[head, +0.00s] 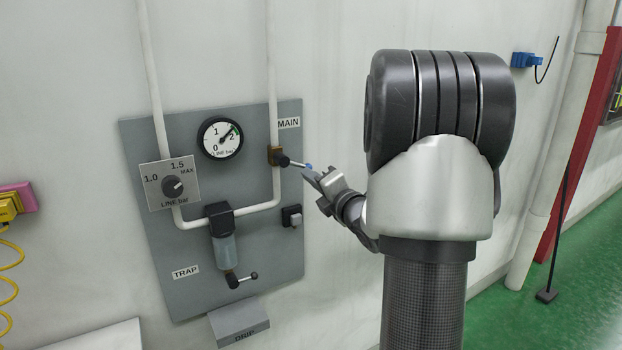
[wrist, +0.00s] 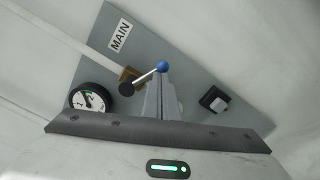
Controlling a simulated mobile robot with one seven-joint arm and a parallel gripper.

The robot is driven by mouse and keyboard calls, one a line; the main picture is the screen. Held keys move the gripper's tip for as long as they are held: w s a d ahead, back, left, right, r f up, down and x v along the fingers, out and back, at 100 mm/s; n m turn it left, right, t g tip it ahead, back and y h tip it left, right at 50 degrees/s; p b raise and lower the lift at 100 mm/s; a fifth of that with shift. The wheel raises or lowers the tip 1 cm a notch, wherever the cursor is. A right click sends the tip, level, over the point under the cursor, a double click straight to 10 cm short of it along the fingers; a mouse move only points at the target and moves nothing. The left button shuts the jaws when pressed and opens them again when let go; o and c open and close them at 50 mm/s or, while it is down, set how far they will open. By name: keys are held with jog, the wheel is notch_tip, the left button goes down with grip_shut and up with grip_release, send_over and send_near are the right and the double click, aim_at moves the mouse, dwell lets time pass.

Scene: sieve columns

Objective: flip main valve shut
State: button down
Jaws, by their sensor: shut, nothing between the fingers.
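The main valve (head: 276,156) sits on the vertical pipe just below the MAIN label on the grey panel. Its lever (head: 295,163) points right and slightly down, across the pipe line, and ends in a blue knob. In the wrist view the lever (wrist: 146,77) runs from the dark hub to the blue knob (wrist: 162,66). My gripper (head: 310,174) is shut and empty, with its fingertips right by the blue knob. In the wrist view my fingers (wrist: 160,78) reach up to the knob; I cannot tell whether they touch it.
The gauge (head: 220,138) reads near 2. The LINE bar knob (head: 172,186), the trap bowl with its small lever (head: 242,279), a switch (head: 292,216) and the DRIP box (head: 239,322) are on or below the panel. A yellow coiled hose (head: 9,270) hangs at the left.

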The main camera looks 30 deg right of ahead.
jog(key=shift+f, duration=0.1)
jog(key=shift+d+r+n+b, duration=0.2)
jog(key=shift+r+n+b, duration=0.5)
jog(key=shift+b, duration=1.35)
jog(key=shift+d+r+n+b, duration=0.2)
jog(key=shift+n+b, duration=0.9)
jog(key=shift+b, duration=1)
jog(key=shift+d+r+n+b, duration=0.15)
jog(key=shift+r+n+b, duration=0.6)
jog(key=shift+b, duration=1.3)
jog(key=shift+f, duration=0.35)
